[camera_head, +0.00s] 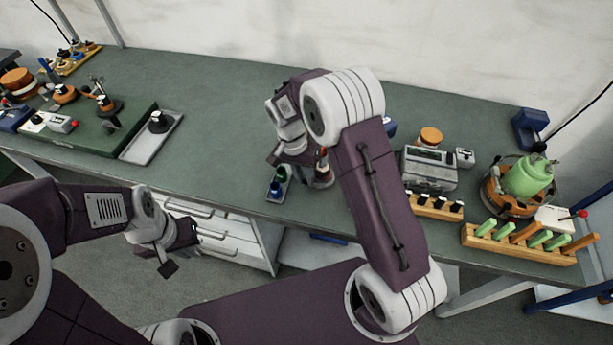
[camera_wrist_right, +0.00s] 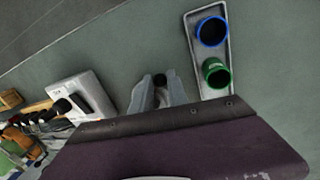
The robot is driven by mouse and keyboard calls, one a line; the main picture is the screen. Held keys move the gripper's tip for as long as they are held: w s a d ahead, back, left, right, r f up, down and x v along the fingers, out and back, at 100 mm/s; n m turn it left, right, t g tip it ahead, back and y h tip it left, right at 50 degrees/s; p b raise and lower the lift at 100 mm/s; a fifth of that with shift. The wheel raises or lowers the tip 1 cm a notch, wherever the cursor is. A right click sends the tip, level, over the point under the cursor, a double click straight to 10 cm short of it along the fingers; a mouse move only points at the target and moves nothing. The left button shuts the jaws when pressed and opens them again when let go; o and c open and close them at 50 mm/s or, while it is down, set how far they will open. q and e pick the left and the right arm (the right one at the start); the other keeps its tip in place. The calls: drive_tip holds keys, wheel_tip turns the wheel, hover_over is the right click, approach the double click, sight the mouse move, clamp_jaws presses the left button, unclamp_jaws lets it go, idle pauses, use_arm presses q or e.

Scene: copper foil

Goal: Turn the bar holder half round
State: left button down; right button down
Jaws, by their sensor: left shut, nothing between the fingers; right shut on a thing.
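My right gripper (camera_wrist_right: 160,88) is shut on a small dark round-topped thing (camera_wrist_right: 160,79) above or on the bench. In the head view my right arm hides most of this grip, and I cannot tell whether the held thing belongs to a bar holder. A wooden rack (camera_head: 520,256) with green and orange bars in a row stands at the bench's right front, apart from the grippers. A smaller wooden rack (camera_head: 437,208) with dark pieces stands left of it. My left gripper (camera_head: 168,266) is shut and empty, in front of the drawers below the bench top.
A narrow tray with a blue cup and a green cup (camera_wrist_right: 215,72) lies close beside my right gripper. A green board (camera_head: 95,137) and pale tray (camera_head: 150,140) lie left. The bench's middle left is clear.

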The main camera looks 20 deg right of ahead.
drive_tip(key=shift+w+a+r+m+p, duration=0.15)
drive_tip(key=shift+w+m+p, duration=0.7)
drive_tip(key=shift+m, duration=0.65)
drive_tip(key=shift+w+m+g+y+p, duration=0.35)
drive_tip(key=shift+w+m+p, duration=0.3)
drive_tip(key=shift+m, duration=0.55)
drive_tip(key=shift+w+d+m+y+p, duration=0.3)
drive_tip(key=shift+w+m+p, duration=0.2)
drive_tip(key=shift+m, duration=0.55)
drive_tip(key=shift+w+d+m+y+p, duration=0.15)
drive_tip(key=shift+w+d+m+p, duration=0.2)
drive_tip(key=shift+m, duration=0.7)
drive_tip(key=shift+w+m, duration=0.25)
drive_tip(key=shift+m, duration=0.15)
drive_tip(key=c, duration=1.6)
unclamp_jaws()
drive_tip(key=r, duration=0.3)
drive_tip(key=w+r, duration=0.1)
drive_tip(key=r, duration=0.4)
drive_tip(key=shift+w+r, duration=0.35)
